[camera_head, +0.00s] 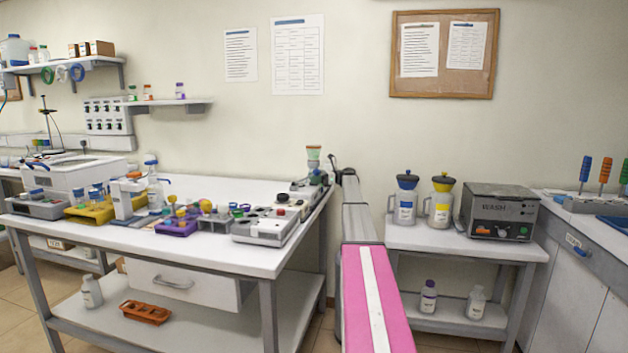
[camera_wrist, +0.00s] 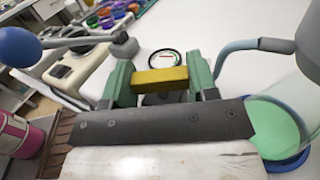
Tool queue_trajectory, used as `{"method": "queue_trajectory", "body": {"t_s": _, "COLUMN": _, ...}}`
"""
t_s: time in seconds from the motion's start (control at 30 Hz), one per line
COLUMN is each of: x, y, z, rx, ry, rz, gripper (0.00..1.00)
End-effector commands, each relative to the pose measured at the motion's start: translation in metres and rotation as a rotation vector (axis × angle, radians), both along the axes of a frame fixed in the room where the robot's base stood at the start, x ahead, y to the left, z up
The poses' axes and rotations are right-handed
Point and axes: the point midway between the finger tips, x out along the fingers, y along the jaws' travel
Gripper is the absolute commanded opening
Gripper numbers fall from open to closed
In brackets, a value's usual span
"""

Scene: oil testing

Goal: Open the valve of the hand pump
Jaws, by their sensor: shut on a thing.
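In the wrist view my gripper (camera_wrist: 160,82) has two green fingers closed on the ends of a yellow bar, which looks like the valve handle (camera_wrist: 160,79). The bar lies crosswise between the fingers. A dark part sits just below it, and what the bar is fixed to is mostly hidden. A round gauge (camera_wrist: 165,58) with a red needle is just behind the bar. A lever with a blue ball knob (camera_wrist: 18,46) reaches out to the left. In the head view the pump area (camera_head: 313,163) is at the bench's back right corner, partly behind my arm; my fingers cannot be made out there.
A clear vessel with green liquid (camera_wrist: 280,125) stands close at right in the wrist view. The white bench (camera_head: 190,250) carries a grey device (camera_head: 265,227) and several racks.

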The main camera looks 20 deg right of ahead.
Motion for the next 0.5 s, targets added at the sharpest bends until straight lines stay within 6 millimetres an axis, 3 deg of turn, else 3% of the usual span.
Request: {"method": "queue_trajectory", "body": {"t_s": 0.5, "x": 0.0, "y": 0.0002, "z": 0.0004, "rx": 0.001, "ry": -0.002, "rz": 0.089, "gripper": 0.29}}
